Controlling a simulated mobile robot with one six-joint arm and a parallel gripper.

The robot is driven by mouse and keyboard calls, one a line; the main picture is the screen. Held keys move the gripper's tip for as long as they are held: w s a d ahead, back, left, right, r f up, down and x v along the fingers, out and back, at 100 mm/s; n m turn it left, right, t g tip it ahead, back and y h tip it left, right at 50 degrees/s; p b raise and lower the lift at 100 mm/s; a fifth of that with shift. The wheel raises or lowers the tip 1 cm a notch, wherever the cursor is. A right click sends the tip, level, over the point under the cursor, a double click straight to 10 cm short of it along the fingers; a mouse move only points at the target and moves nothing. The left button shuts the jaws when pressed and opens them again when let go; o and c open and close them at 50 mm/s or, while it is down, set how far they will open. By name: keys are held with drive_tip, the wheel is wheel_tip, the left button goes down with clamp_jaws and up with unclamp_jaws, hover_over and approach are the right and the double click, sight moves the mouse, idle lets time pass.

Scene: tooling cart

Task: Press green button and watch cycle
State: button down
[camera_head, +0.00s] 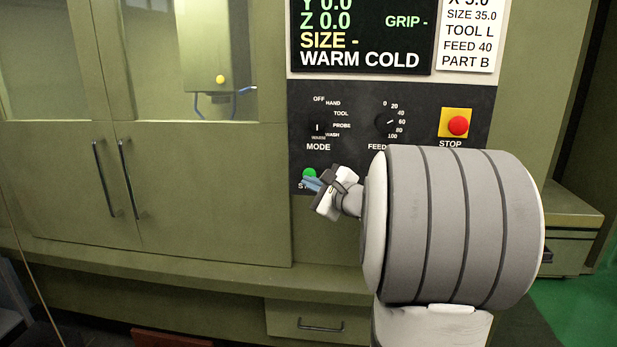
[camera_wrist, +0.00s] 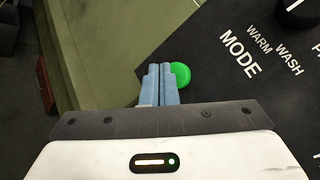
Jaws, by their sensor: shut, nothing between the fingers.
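The green button (camera_head: 309,174) sits at the lower left of the dark control panel, above a label partly hidden by my gripper. My gripper (camera_head: 312,184) is shut and empty, its blue fingers just in front of and below the button. In the wrist view the green button (camera_wrist: 181,74) shows just right of the closed fingertips (camera_wrist: 158,70), partly covered by them. I cannot tell whether they touch it. The display (camera_head: 362,36) reads WARM COLD, with GRIP and SIZE showing dashes.
A red stop button (camera_head: 458,125) on a yellow plate sits at the panel's right. The mode knob (camera_head: 317,128) and feed knob (camera_head: 390,122) are above the green button. Two cabinet doors with handles (camera_head: 107,180) are at left. My arm hides the panel's lower right.

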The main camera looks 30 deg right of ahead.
drive_tip(key=shift+w, duration=0.1)
drive_tip(key=shift+w+d+b, duration=0.2)
drive_tip(key=shift+w+b, duration=0.05)
drive_tip(key=shift+b, duration=0.05)
drive_tip(key=shift+w+d, duration=0.25)
drive_tip(key=shift+w, duration=0.1)
idle(0.6)
drive_tip(key=shift+w+d+r+b, duration=0.1)
drive_tip(key=shift+b, duration=0.2)
idle(0.6)
drive_tip(key=shift+s+a+b, duration=0.5)
drive_tip(key=shift+s+b, duration=0.15)
drive_tip(key=shift+s, duration=0.05)
drive_tip(key=shift+s+a+b, duration=0.55)
drive_tip(key=shift+s+a, duration=0.15)
drive_tip(key=shift+s, duration=0.35)
drive_tip(key=shift+s+a+b, duration=0.55)
drive_tip(key=shift+s+a, duration=0.15)
drive_tip(key=shift+s, duration=0.35)
